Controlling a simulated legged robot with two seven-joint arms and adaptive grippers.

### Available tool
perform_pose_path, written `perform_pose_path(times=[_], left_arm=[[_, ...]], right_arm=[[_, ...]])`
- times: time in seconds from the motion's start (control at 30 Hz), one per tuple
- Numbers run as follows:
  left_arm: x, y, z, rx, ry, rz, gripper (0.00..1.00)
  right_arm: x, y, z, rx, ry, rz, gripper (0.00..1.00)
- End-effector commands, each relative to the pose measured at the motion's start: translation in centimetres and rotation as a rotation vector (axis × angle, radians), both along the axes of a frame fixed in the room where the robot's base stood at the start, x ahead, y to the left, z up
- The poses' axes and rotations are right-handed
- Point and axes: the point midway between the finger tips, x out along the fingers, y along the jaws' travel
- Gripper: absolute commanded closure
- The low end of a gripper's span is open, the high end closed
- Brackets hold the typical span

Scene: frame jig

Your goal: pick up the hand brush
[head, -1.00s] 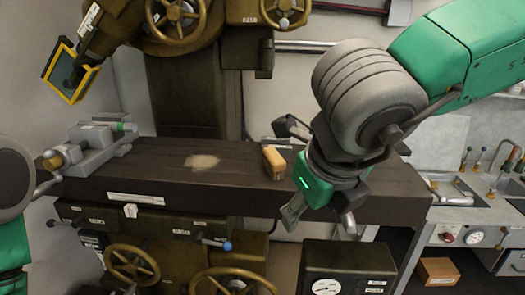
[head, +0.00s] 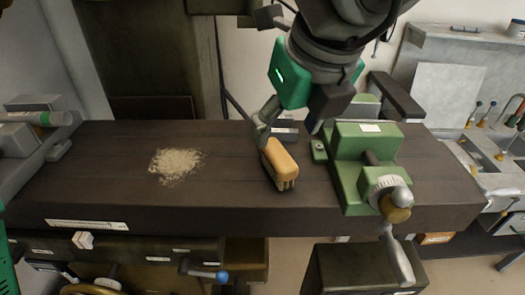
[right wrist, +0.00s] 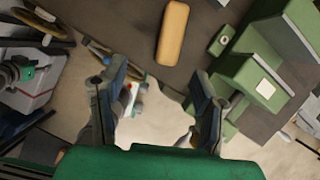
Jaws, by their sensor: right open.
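The hand brush (head: 280,160) has a tan-orange back and pale bristles that show at its near end. It lies on the dark machine table, left of the green vise. My right gripper (head: 288,124) is just behind and above the brush in the head view, its left finger overlapping the brush's far end in the picture. In the right wrist view the brush (right wrist: 172,33) lies beyond the spread fingers of my right gripper (right wrist: 155,95), with nothing between them. Whether a finger touches the brush I cannot tell. My left gripper is not in view.
The green vise (head: 355,165) with its crank handle stands close right of the brush. A pile of pale shavings (head: 176,164) lies on the dark table (head: 110,190) to the left. A grey fixture (head: 28,130) stands at the far left. The table between shavings and brush is clear.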

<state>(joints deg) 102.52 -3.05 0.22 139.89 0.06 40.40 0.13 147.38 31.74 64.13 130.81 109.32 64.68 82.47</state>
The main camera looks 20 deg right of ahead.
Motion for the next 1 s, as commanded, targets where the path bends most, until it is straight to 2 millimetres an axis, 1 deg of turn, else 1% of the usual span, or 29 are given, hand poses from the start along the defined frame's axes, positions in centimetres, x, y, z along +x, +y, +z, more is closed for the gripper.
perform_pose_path(times=[0.03,0.1,0.2,0.3,0.47,0.57,0.7,0.83,0.9,1.0], left_arm=[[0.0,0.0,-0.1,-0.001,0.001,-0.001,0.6],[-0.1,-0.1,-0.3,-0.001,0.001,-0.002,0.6],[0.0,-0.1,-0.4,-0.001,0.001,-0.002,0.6],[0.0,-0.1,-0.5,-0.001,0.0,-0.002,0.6],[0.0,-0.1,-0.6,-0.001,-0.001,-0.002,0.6],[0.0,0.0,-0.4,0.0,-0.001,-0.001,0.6],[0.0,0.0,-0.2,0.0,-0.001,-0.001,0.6],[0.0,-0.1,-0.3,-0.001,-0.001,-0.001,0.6],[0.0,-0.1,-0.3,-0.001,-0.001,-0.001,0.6],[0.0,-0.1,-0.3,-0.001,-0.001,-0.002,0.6]], right_arm=[[0.4,-0.3,-1.2,0.001,0.009,-0.002,0.45],[1.3,-0.3,-2.7,0.001,0.011,-0.003,0.45],[2.3,0.1,-4.5,0.0,0.013,-0.003,0.45],[3.0,0.6,-5.8,-0.005,0.012,-0.003,0.45],[3.3,1.1,-6.7,-0.008,0.007,-0.002,0.45],[3.7,0.9,-7.4,-0.007,0.009,-0.002,0.45],[5.2,0.5,-9.2,-0.003,0.012,-0.004,0.45],[5.9,0.1,-10.7,-0.001,0.01,-0.004,0.45],[6.0,0.1,-11.1,0.001,0.008,-0.004,0.45],[6.0,0.2,-11.2,0.0,0.006,-0.003,0.45]])
